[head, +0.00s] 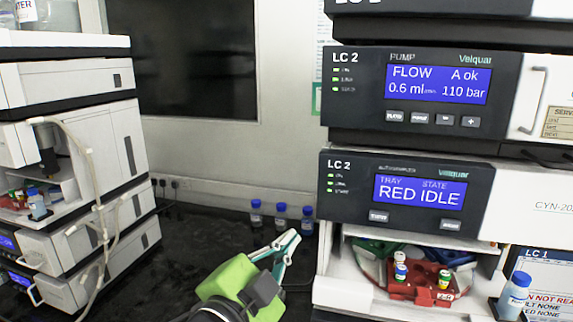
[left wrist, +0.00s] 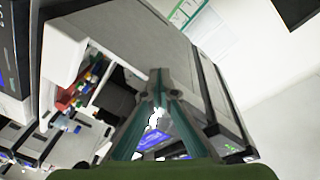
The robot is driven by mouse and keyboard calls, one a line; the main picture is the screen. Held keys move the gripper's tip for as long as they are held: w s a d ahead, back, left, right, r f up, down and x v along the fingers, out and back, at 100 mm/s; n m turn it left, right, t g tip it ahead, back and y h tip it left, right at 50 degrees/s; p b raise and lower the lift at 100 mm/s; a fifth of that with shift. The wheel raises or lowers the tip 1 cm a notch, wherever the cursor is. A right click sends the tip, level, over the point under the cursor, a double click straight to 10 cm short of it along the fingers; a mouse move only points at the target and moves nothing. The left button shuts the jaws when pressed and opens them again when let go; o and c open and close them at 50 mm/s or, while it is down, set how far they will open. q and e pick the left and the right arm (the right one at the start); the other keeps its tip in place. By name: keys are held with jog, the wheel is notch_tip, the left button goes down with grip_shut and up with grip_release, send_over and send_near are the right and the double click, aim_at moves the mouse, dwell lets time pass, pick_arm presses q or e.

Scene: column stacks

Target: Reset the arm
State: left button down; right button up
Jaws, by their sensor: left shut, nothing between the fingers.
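My left gripper (head: 290,239), with a green body and teal fingers, is raised in the lower middle of the head view, left of the right-hand instrument stack. In the left wrist view its fingers (left wrist: 158,76) meet at the tips and hold nothing. My right gripper is in neither view. The LC 2 autosampler (head: 408,195) reads "RED IDLE". Under it, a red tray (head: 412,282) holds several small capped vials in the open bay. The LC 2 pump (head: 424,92) above reads "FLOW A ok 0.6 ml/min 110 bar".
Several blue-capped bottles (head: 281,215) stand on the dark bench behind my left gripper. Another instrument stack (head: 75,170) with a hanging tube stands at left. A blue-capped bottle (head: 515,295) stands beside an LC 1 sign (head: 548,285).

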pick_arm(q)
jog(key=s+a+f+n+g+y, duration=0.1)
jog(key=a+f+n+g+y, duration=0.2)
jog(key=f, duration=0.5)
jog(key=s+a+f+n+y, duration=0.1)
jog(key=a+f+n, duration=0.25)
jog(key=f, duration=0.45)
jog(key=s+a+f+n+g+y, duration=0.25)
jog(key=s+a+f+g, duration=0.35)
jog(key=s+f, duration=0.6)
jog(key=s+a+f+n+g+y, duration=0.1)
jog(key=s+a+f+n+g, duration=0.25)
jog(key=s+a+f, duration=0.65)
jog(key=s+d+f+g+b, duration=0.1)
jog(key=s+f+b, duration=0.1)
jog(key=f, duration=1.4)
jog(key=s+d+f+g+b, duration=0.1)
jog(key=s+f+b, duration=0.15)
jog(key=f, duration=1.45)
jog(key=s+a+f+b, duration=0.2)
jog(key=s+a+f, duration=0.1)
jog(key=s+f, duration=1.4)
jog(key=shift+f+g, duration=0.35)
jog(key=shift+f, duration=0.35)
